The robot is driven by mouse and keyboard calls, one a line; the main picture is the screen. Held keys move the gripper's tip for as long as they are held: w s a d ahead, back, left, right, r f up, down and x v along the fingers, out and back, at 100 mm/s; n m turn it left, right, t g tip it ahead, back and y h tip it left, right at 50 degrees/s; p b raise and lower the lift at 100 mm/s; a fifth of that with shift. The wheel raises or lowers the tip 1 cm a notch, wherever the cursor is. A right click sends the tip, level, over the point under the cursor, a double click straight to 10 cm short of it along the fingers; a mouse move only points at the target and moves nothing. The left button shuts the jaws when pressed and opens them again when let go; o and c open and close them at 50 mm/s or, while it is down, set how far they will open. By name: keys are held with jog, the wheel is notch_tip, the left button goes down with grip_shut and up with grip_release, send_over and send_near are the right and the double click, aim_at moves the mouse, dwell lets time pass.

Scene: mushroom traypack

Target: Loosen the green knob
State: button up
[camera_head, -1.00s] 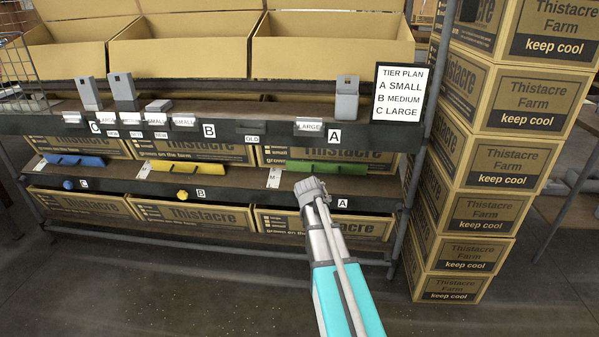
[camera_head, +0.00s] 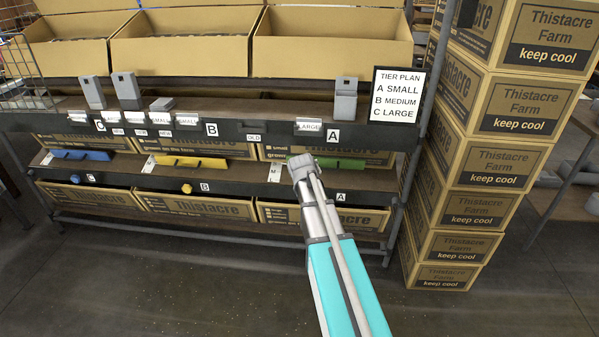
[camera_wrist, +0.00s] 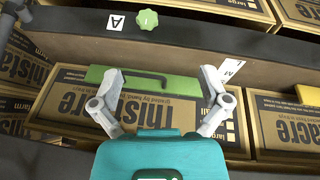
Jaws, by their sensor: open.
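The green knob (camera_wrist: 148,19) shows in the wrist view at the top, on the shelf edge just right of a white A label (camera_wrist: 115,22). In the head view the knob is hidden behind my arm. A green bar with a dark handle (camera_wrist: 150,84) lies on the shelf; its right end also shows in the head view (camera_head: 345,163). My gripper (camera_wrist: 163,80) is open and empty, its two fingers spread in front of the bar. It is apart from the knob, which lies beyond the fingertips in the picture. In the head view my gripper (camera_head: 303,168) is at the A column.
A yellow knob (camera_head: 187,188) and a blue knob (camera_head: 90,178) sit further left on the same edge. Stacked Thistacre cartons (camera_head: 478,210) stand at the right beside the rack post. A tier plan sign (camera_head: 397,96) hangs above. The floor in front is clear.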

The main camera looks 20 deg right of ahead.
jog(key=s+a+r+n+g+y+p, duration=0.1)
jog(key=s+a+r+g+y+p, duration=0.1)
jog(key=a+r+p, duration=0.3)
jog(key=shift+r+p, duration=1.4)
jog(key=shift+p, duration=0.7)
jog(key=shift+s, duration=0.1)
jog(key=s+a+n+g+y, duration=0.2)
jog(key=s+a+n+g, duration=0.15)
jog(key=s+a, duration=1.5)
notch_tip(320, 180, up, 24)
jog(key=s+d+p, duration=0.1)
jog(key=p, duration=2.3)
jog(key=shift+d+f+t, duration=0.2)
jog(key=shift+d+t, duration=0.05)
jog(key=shift+t, duration=0.1)
